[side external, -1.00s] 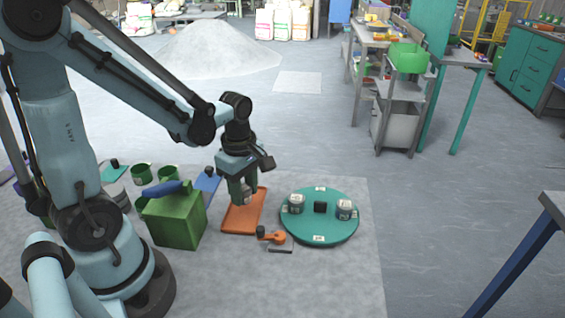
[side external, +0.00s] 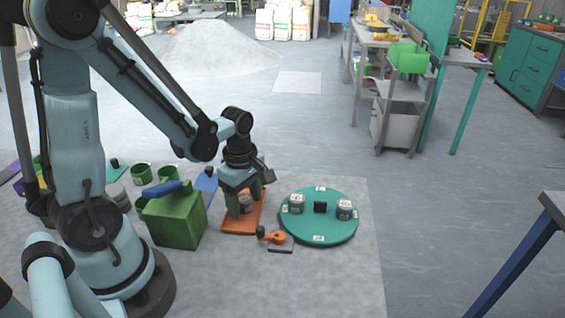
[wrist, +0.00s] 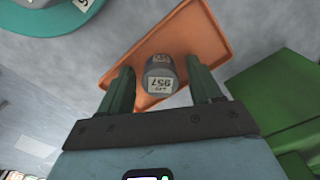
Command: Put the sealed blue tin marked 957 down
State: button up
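The tin marked 957 (wrist: 159,72) is blue-grey with a white label. It rests on the orange tray (wrist: 190,38), also seen in the side view as the tin (side external: 246,204) on the tray (side external: 240,227). My gripper (wrist: 158,68) is open, with one green finger on each side of the tin. In the wrist view there is a gap between the tin and each finger. In the side view my gripper (side external: 243,203) is low over the tray and partly hides the tin.
A teal turntable (side external: 319,227) with two labelled tins and a black block stands right of the tray. An orange handle (side external: 272,236) lies in front between them. A green can (side external: 177,222) stands close on the left.

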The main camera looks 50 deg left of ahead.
aim_at(245, 198)
jog(key=shift+r, duration=0.1)
notch_tip(245, 198, up, 12)
jog(key=d+m+t, duration=0.3)
jog(key=m, duration=0.7)
jog(key=d+r+m+t, duration=0.1)
jog(key=d+m+t, duration=0.2)
jog(key=m, duration=0.8)
jog(key=shift+w+t, duration=0.45)
jog(key=shift+t, duration=0.15)
